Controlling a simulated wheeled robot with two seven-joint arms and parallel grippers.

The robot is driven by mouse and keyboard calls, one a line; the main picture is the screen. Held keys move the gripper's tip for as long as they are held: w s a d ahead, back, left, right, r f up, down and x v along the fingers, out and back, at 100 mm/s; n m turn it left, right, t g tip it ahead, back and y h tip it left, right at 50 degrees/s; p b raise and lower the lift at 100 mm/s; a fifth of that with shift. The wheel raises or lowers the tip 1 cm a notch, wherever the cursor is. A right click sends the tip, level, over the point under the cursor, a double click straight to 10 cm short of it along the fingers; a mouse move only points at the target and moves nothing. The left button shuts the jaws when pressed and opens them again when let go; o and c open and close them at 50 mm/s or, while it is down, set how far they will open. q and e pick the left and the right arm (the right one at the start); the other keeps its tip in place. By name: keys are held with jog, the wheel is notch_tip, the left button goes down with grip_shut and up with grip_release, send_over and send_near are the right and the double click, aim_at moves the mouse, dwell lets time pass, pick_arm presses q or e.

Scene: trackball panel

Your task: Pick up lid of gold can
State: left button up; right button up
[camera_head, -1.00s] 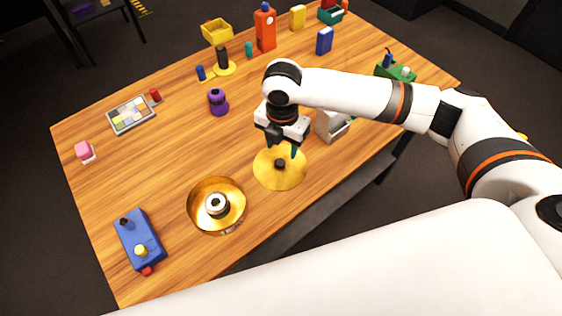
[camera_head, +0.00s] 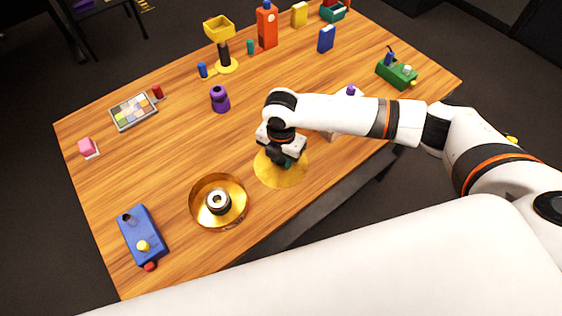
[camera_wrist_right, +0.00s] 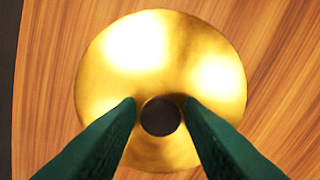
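The gold lid (camera_head: 272,179) is a flat round disc lying on the wooden table. It has a dark round knob (camera_wrist_right: 161,117) at its centre, which my right gripper hides in the head view. The lid also fills the middle of the right wrist view (camera_wrist_right: 150,45). The open gold can (camera_head: 233,190) stands to the left of the lid, with a black and white cylinder (camera_head: 218,201) inside. My right gripper (camera_head: 284,163) is down over the lid. Its green fingers (camera_wrist_right: 160,105) are parted, one on each side of the knob; firm contact cannot be told. My left gripper is out of view.
A blue control box (camera_head: 141,236) stands at the front left of the table (camera_head: 160,180). A purple object (camera_head: 220,99) stands behind the can. A white item is partly hidden behind my right arm. A green box (camera_head: 397,73) sits at the right.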

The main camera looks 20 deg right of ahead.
jog(key=c, duration=0.6)
jog(key=shift+c, duration=0.2)
